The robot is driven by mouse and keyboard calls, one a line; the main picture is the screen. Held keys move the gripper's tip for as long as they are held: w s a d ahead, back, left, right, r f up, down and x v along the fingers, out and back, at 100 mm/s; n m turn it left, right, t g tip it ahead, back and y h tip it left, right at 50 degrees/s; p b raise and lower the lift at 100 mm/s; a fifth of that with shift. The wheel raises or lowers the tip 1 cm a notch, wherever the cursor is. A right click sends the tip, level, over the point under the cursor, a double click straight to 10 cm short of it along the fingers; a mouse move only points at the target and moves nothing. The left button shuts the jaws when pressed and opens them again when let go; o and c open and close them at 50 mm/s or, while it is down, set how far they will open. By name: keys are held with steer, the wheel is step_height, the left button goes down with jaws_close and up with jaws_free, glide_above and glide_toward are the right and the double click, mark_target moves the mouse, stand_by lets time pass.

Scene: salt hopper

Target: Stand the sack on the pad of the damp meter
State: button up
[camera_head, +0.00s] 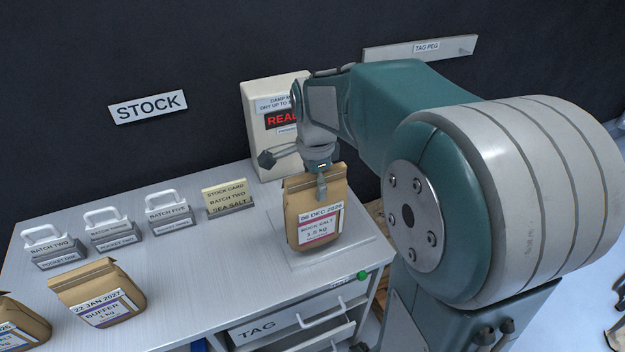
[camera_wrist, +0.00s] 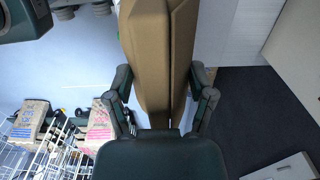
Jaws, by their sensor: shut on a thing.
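A brown paper sack (camera_head: 318,212) labelled rock salt, 1.5 kg, with a December 2026 date, hangs upright in my gripper (camera_head: 321,180). My gripper is shut on its top. The sack is over or on the pad (camera_head: 362,246), a thin pale square plate at the counter's right end. I cannot tell whether its base touches the pad. The damp meter (camera_head: 262,110), a cream box with a red display, stands behind; my arm hides part of it. In the wrist view the sack (camera_wrist: 150,60) fills the space between the fingers (camera_wrist: 163,88).
A buffer sack (camera_head: 98,292) and another sack (camera_head: 18,325) stand at the front left. Several pocket holders (camera_head: 52,250) and a stock card (camera_head: 228,198) stand along the counter's back. A tag drawer (camera_head: 290,328) is below the counter. The counter's middle is clear.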

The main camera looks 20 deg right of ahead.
steer(key=shift+w+d+f, duration=0.1)
steer(key=shift+d+f, duration=0.05)
steer(key=shift+f, duration=0.5)
steer(key=shift+w+d+f, duration=0.15)
steer(key=shift+f, duration=0.55)
steer(key=shift+w+d+f, duration=0.1)
steer(key=shift+d+f, duration=0.05)
steer(key=shift+f, duration=0.5)
steer(key=o, duration=1.2)
steer(key=shift+f, duration=0.1)
steer(key=shift+o, duration=0.4)
steer(key=shift+d, duration=0.3)
